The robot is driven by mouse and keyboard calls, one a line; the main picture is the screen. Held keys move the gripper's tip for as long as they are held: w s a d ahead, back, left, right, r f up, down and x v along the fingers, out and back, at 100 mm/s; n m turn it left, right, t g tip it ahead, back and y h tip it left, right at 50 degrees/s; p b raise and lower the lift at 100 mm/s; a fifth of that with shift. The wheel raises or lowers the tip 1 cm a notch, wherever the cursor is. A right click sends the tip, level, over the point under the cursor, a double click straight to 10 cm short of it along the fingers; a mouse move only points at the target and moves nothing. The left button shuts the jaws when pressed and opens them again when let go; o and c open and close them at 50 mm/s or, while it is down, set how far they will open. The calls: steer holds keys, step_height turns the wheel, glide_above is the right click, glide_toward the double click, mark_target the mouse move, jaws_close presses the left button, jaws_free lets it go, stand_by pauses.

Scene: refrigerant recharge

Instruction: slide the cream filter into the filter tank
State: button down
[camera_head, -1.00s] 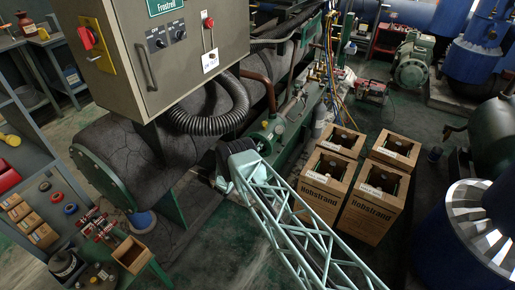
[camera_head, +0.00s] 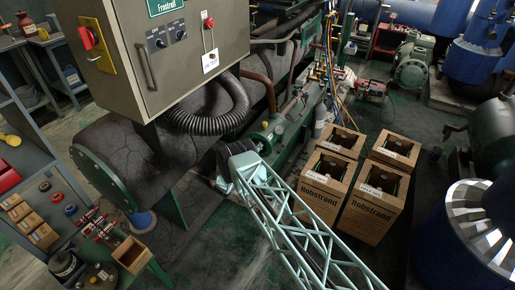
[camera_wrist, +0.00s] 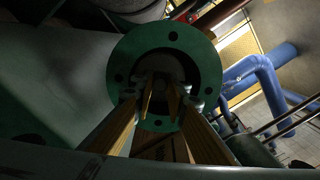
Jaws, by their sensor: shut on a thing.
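In the wrist view, a green round flange with bolt holes (camera_wrist: 122,60) surrounds a dark opening, which appears to be the mouth of the filter tank. My gripper (camera_wrist: 160,96) is in front of this mouth, its brown fingers pointing toward the opening. A dim, pale shape between the fingertips appears to be the cream filter (camera_wrist: 160,76). The gripper is shut on it. Shadow hides how far the filter is inside the mouth and whether it touches the rim. In the head view, my lattice arm reaches toward the green pipework; the gripper and filter are hidden.
Open cardboard boxes (camera_head: 322,196) stand right of my arm. A grey control cabinet (camera_head: 165,60) and a ribbed black hose (camera_head: 210,122) are at upper left. A workbench with small parts is at far left. Blue pipes (camera_wrist: 262,75) run right of the flange in the wrist view.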

steer(key=c, duration=2.5)
jaws_free()
steer(key=shift+d, duration=0.15)
steer(key=shift+s, duration=0.1)
steer(key=v, duration=0.8)
